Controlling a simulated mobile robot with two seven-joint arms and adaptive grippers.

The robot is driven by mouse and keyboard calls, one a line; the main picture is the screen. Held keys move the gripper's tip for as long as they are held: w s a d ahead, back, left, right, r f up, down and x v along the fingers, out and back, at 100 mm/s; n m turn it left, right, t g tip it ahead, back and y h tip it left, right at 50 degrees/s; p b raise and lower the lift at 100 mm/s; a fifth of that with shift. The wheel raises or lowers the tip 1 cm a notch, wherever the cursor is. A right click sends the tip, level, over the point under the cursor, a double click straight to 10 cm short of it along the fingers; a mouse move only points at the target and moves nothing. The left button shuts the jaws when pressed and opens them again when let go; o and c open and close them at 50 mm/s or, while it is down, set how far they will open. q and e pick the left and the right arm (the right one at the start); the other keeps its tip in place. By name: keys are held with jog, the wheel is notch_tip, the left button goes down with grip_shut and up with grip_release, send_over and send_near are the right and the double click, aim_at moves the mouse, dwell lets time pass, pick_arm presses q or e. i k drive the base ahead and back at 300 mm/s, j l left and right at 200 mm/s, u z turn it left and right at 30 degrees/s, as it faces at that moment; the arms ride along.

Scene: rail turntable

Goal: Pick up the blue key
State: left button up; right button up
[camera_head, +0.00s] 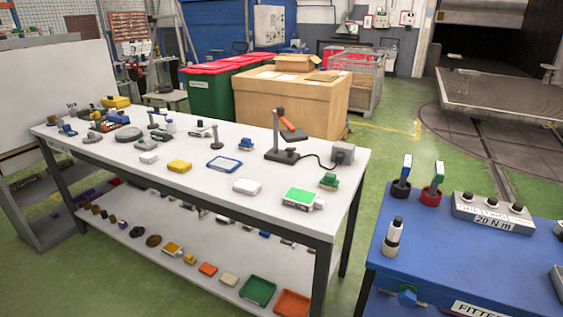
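What looks like the blue key (406,167) is a small upright piece with a blue and white upper part. It stands in a dark round holder (400,188) at the back left of the blue bench (440,262) on the right. A similar piece with a green and white upper part (438,174) stands beside it in a red round holder (431,197). The pieces are small, so their exact shape is hard to tell. Neither of my grippers is in view.
A white bottle-like item (392,238) stands in front of the holders. A grey box with several black knobs (493,213) is to their right. A long white table (215,207) with many small parts is on the left. Green floor (352,232) shows between table and bench.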

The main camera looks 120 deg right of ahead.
aim_at(407, 161)
jog(key=z, duration=4.75)
jog(key=i+l+z, duration=0.1)
jog(key=l+z, duration=0.15)
jog(key=z, duration=0.2)
